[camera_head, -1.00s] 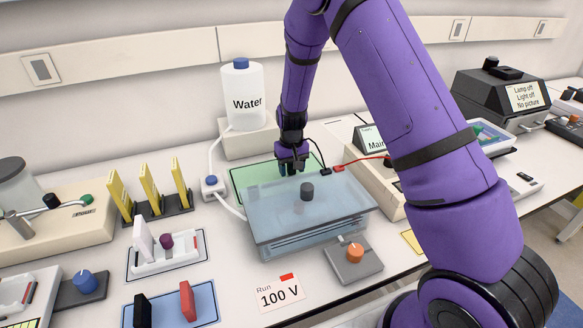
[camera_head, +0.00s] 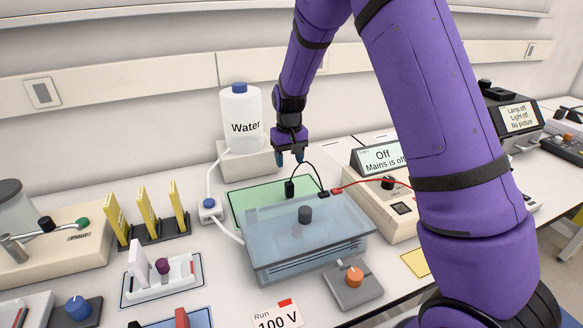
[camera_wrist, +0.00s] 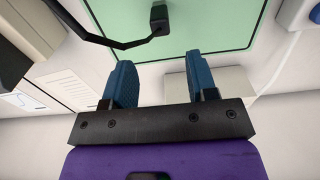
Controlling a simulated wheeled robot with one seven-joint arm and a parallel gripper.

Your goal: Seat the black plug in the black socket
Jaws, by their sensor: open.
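The black plug (camera_head: 290,188) stands on the green mat (camera_head: 243,205) behind the clear blue tank, with its black cable arching right to a small black block (camera_head: 323,193) at the tank's back edge. In the wrist view the plug (camera_wrist: 159,18) is beyond the fingertips, with the cable running left. My gripper (camera_head: 290,160) is open and empty, above the plug and apart from it. I cannot tell which part is the black socket.
The blue tank (camera_head: 270,240) with a dark knob on its lid stands in front. A red lead (camera_head: 355,184) runs to the power supply (camera_head: 365,190), whose display reads Off. A water bottle (camera_head: 240,118) stands behind left.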

